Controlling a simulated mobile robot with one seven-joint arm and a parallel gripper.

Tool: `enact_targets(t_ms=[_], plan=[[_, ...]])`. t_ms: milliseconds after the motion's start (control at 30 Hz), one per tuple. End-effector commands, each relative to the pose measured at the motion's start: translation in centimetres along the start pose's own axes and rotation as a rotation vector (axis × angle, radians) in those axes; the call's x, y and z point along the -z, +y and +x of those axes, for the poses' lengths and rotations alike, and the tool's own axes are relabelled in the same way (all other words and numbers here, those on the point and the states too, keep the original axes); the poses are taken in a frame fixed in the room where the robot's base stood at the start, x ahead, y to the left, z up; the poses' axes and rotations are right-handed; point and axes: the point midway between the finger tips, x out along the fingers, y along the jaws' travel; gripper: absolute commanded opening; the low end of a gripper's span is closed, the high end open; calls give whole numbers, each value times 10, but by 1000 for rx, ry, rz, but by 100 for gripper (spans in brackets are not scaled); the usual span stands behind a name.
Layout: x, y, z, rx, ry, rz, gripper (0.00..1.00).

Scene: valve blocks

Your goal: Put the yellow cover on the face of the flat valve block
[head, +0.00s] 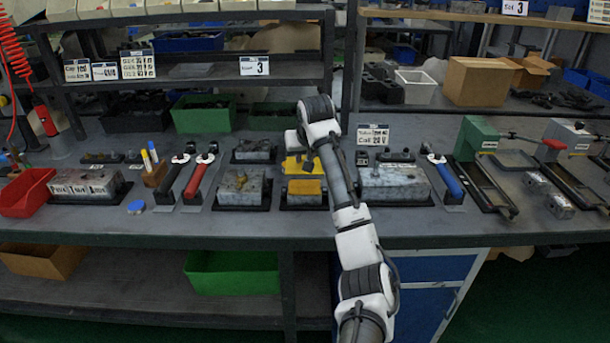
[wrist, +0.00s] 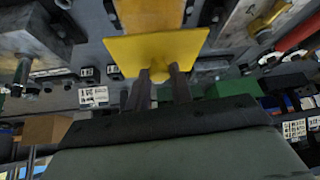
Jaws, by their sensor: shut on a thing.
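My gripper (wrist: 158,76) is shut on the yellow cover (wrist: 155,46), a thin flat plate with a small grip tab between the fingertips. In the head view the cover (head: 293,168) is partly hidden by my wrist and hangs above the rear middle of the bench. Just in front of it is a low grey block with an orange-yellow top (head: 304,187), on a black mat. In the wrist view that orange-yellow top (wrist: 148,14) shows beyond the plate's edge. I cannot tell for certain which block is the flat valve block.
A grey block with a brass fitting (head: 241,188) stands left of the middle block. A larger grey block (head: 393,183) stands to the right. A green bin (head: 203,114) is behind.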

Motion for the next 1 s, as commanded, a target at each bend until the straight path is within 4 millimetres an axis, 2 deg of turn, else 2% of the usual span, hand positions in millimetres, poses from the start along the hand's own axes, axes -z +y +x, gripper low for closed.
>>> enact_targets(t_ms=[100, 333, 567, 933, 967, 1000], plan=[[-10, 0, 15, 0, 0, 1, 0], [-19, 0, 30, 0, -1, 1, 0], [-37, 0, 57, 1, -1, 1, 0], [-40, -1, 62, 1, 0, 0, 0], [-40, 0, 62, 1, 0, 0, 24], [-40, 0, 62, 0, 1, 0, 29]])
